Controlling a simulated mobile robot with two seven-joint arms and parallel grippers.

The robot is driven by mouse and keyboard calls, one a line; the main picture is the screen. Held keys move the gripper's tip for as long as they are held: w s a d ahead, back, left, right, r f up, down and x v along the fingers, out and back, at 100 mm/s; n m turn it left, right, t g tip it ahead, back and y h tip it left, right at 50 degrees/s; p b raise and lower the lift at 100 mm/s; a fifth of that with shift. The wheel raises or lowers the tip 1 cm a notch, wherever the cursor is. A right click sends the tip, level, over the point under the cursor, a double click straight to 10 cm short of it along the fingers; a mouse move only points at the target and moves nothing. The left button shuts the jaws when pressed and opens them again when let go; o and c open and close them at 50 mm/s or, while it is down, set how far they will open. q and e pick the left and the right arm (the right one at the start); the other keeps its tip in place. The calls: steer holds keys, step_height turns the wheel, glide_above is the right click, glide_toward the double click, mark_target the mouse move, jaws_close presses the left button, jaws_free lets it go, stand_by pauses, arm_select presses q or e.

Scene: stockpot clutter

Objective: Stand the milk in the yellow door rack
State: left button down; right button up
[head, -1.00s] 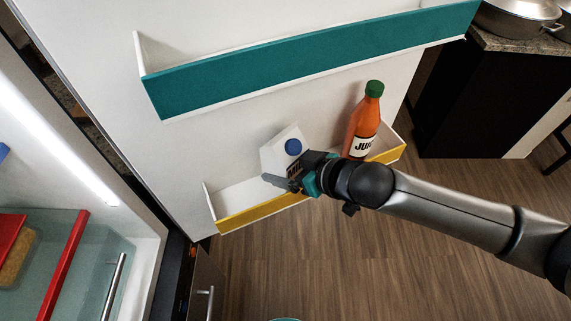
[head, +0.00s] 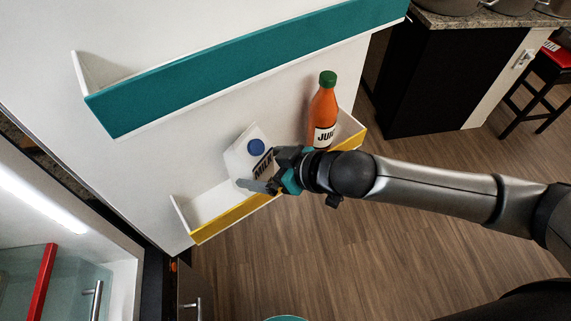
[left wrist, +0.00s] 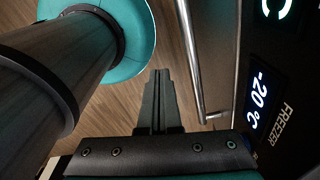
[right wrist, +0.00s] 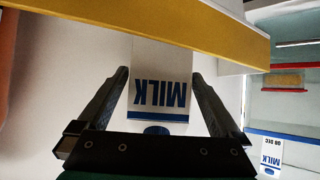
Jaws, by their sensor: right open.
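The white milk carton (head: 240,160) with a blue cap stands in the yellow door rack (head: 238,216), left of the juice bottle. Its base is hidden behind the rack's yellow front. My right gripper (head: 262,174) is at the carton, in front of the rack. In the right wrist view the carton (right wrist: 160,62) shows between the open fingers (right wrist: 160,74), with small gaps on both sides. My left gripper (left wrist: 160,76) is shut and empty, above the floor beside a freezer panel.
An orange juice bottle (head: 322,115) with a green cap stands at the rack's right. A teal door rack (head: 240,70) sits above. A metal handle (left wrist: 196,70) is close to my left gripper. Another milk carton (right wrist: 271,155) shows at lower right in the right wrist view.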

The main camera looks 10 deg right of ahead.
steer(key=v, duration=0.9)
steer(key=shift+a, duration=0.1)
